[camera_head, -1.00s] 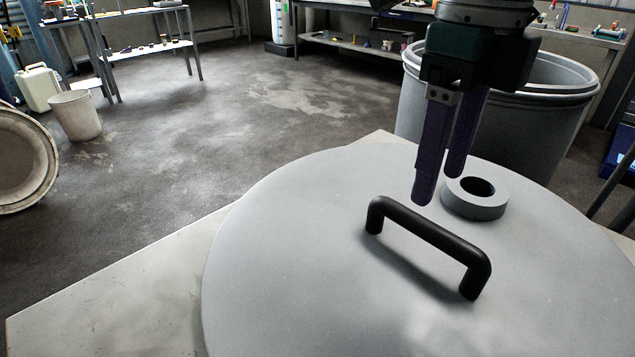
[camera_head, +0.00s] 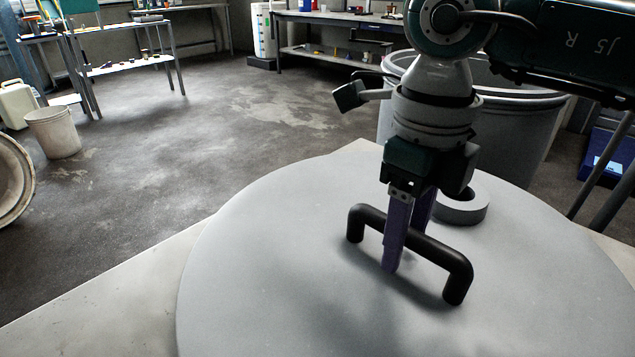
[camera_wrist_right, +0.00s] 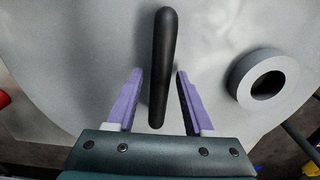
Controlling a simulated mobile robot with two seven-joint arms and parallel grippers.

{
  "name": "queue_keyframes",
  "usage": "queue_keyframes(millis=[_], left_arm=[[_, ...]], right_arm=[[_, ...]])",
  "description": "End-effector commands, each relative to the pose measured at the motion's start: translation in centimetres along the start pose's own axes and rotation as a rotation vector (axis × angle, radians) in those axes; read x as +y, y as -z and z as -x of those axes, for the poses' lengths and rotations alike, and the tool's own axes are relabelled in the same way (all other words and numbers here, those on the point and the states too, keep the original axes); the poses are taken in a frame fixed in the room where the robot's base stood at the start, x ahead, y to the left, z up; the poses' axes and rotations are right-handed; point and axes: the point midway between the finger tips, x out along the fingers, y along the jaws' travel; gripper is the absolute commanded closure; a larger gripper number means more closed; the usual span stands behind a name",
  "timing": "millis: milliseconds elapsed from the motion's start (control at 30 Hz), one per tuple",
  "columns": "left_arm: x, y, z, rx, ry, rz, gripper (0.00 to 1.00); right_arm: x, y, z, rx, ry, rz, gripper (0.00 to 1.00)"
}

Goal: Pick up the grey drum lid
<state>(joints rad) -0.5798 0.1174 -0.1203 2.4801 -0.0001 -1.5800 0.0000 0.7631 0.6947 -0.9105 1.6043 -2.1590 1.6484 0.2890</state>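The grey drum lid (camera_head: 270,270) lies flat on a pale surface, with a black bar handle (camera_head: 430,255) and a raised grey ring (camera_head: 462,208) on top. My right gripper (camera_head: 405,262) points down at the handle, one finger on its near side and the other behind it. In the right wrist view the black handle (camera_wrist_right: 160,65) runs between the two purple fingers of the gripper (camera_wrist_right: 157,75), with a gap on each side. The gripper is open around the handle. My left gripper is not in view.
A large grey drum (camera_head: 545,120) stands open behind the lid, partly hidden by my right arm. A white bucket (camera_head: 53,132) and a shelf table (camera_head: 125,65) stand at the left. The floor between is clear.

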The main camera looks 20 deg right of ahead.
Motion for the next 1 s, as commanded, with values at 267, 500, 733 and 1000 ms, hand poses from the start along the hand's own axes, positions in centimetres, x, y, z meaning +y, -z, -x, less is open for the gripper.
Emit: queue_keyframes(millis=[267,500,733,1000], left_arm=[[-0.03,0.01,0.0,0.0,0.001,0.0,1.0],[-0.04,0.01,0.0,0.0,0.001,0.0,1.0],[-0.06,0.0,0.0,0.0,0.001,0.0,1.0],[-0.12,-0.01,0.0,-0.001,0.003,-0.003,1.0]], right_arm=[[0.01,-0.01,0.03,0.0,0.0,0.0,0.8],[0.01,-0.01,0.04,0.0,0.0,0.0,1.0],[0.01,-0.02,0.05,-0.001,0.0,0.0,1.0],[0.01,-0.02,0.05,-0.001,-0.001,0.0,1.0]])
